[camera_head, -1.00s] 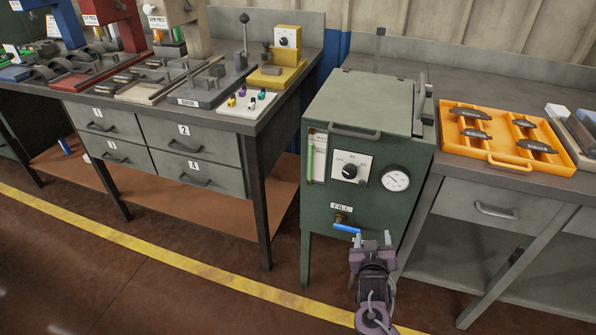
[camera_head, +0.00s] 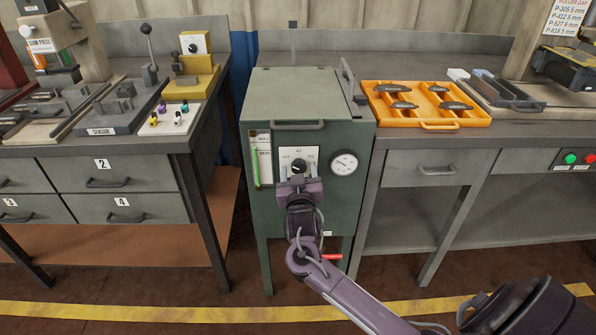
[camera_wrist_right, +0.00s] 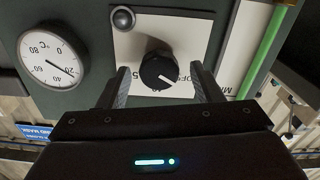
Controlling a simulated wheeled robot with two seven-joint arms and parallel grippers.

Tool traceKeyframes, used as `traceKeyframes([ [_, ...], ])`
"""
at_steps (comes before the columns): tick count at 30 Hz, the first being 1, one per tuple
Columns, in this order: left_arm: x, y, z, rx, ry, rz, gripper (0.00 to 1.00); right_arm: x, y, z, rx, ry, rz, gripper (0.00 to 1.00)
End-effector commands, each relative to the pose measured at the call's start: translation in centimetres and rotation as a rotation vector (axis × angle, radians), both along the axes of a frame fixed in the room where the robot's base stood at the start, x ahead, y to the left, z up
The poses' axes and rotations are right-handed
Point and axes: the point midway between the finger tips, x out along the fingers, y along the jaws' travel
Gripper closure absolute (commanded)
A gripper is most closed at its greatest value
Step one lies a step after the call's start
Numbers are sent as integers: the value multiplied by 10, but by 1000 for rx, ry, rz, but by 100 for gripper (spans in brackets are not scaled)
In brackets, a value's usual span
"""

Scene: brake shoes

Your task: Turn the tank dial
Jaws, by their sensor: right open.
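The tank (camera_head: 265,215) is a dark green cabinet on legs between two benches. Its dial (camera_head: 299,166) is a black round knob with a white pointer line on a white plate; it also shows in the right wrist view (camera_wrist_right: 158,71). My right gripper (camera_head: 297,178) is in front of the dial. In the right wrist view its open fingers (camera_wrist_right: 160,85) stand on either side of the knob, with gaps to it, and hold nothing. The plate's lower part is hidden behind the gripper in the head view. My left gripper is not in view.
A round gauge (camera_head: 344,163) is right of the dial and a green level tube (camera_head: 257,165) left of it. A red handle (camera_head: 332,257) shows low, beside my right arm. An orange tray (camera_head: 426,125) with dark parts lies on the right bench.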

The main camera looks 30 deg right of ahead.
Motion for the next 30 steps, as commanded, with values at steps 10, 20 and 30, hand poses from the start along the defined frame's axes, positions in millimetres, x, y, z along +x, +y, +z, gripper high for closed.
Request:
traceKeyframes([
  [10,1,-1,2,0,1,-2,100,7,-5,0,1,2,0,41],
  [20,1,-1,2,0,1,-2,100,7,-5,0,1,1,0,78],
  [30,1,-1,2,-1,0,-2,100,7,-4,-1,29,-16,1,85],
])
